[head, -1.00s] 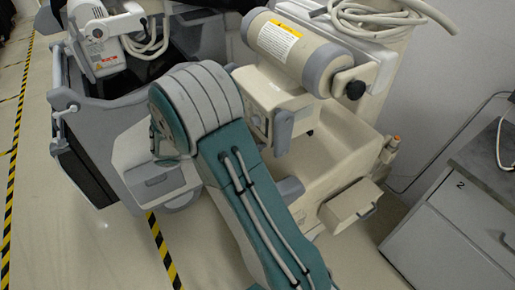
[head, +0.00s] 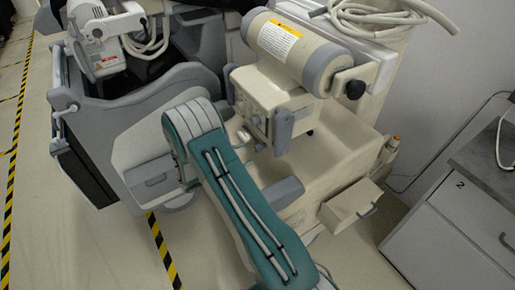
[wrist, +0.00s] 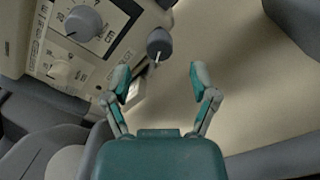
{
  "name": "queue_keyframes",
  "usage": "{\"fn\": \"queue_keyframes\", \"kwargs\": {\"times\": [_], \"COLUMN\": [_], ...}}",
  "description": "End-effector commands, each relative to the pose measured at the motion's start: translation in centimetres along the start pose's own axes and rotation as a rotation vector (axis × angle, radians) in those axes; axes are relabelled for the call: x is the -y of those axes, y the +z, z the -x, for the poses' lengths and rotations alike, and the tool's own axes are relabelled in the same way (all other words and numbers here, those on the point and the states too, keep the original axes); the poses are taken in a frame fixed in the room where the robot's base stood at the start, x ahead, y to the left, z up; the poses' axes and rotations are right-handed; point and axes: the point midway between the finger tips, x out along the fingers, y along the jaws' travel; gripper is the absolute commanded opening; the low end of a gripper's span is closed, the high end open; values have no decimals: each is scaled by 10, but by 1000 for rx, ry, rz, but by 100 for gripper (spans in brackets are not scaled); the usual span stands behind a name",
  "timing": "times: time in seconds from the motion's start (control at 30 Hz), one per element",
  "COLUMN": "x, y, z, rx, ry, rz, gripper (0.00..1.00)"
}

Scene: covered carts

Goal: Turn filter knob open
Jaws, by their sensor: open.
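My gripper (wrist: 159,70) is open and empty in the wrist view, with its two fingers spread apart. A dark round knob with a pale pointer line (wrist: 159,43) shows just beyond the fingertips, between them in the picture; I see no contact. A control panel (wrist: 118,20) at upper left carries a large grey knob (wrist: 84,24) over a dial marked "cm" and a smaller pale knob (wrist: 60,70) below it. The lettering is too blurred to tell which is the filter knob. In the head view, the panel's front (head: 256,122) is partly visible; my arm hides my gripper.
The panel sits on a beige cart under a horizontal cylinder (head: 292,47). An open drawer (head: 351,204) juts out at lower right. A grey cart (head: 160,83) stands at left, and a grey cabinet (head: 455,215) at right. Taped floor shows at far left.

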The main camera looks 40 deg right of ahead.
Motion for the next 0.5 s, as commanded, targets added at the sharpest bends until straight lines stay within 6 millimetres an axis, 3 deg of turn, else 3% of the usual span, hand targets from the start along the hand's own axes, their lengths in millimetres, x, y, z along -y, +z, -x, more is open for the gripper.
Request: {"fn": "queue_keyframes", "kwargs": {"times": [0.23,0.5], "x": [0,0], "y": [0,0], "z": [-41,-55], "rx": [2,0], "ry": [-1,0], "rz": [0,0], "gripper": [76,76]}}
